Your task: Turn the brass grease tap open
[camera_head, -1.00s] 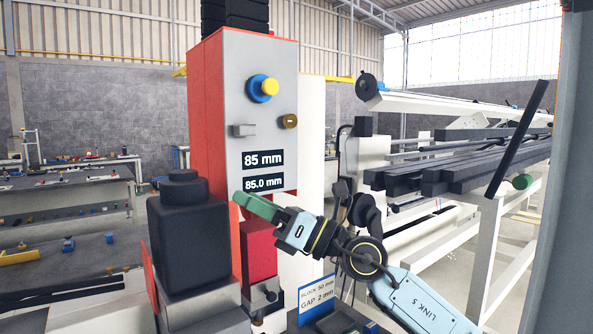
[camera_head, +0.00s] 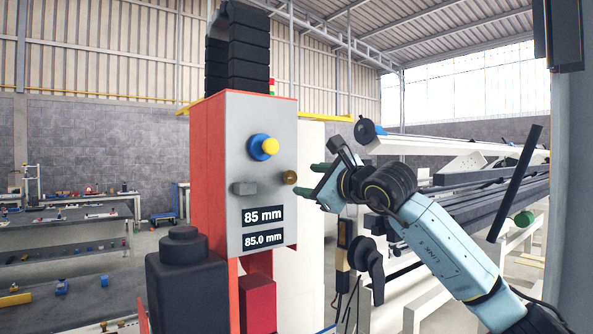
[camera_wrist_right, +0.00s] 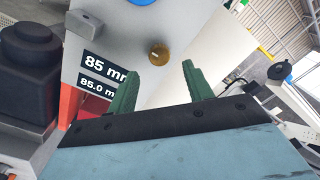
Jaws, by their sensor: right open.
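The brass grease tap (camera_head: 289,177) is a small round brass knob on the right side of the grey front panel (camera_head: 232,134). It also shows in the right wrist view (camera_wrist_right: 158,53), ahead of the fingertips and apart from them. My right gripper (camera_head: 316,181) is just right of the tap, its green fingers pointing left toward the panel. In the right wrist view its two fingers (camera_wrist_right: 160,82) stand apart with nothing between them. My left gripper is not seen.
On the panel, a yellow button on a blue ring (camera_head: 264,147) sits above the tap and a grey block (camera_head: 244,188) to its left. Displays (camera_head: 262,215) read 85 mm and 85.0 mm. A black block (camera_head: 186,285) stands lower left. A rack with dark bars (camera_head: 480,200) is at right.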

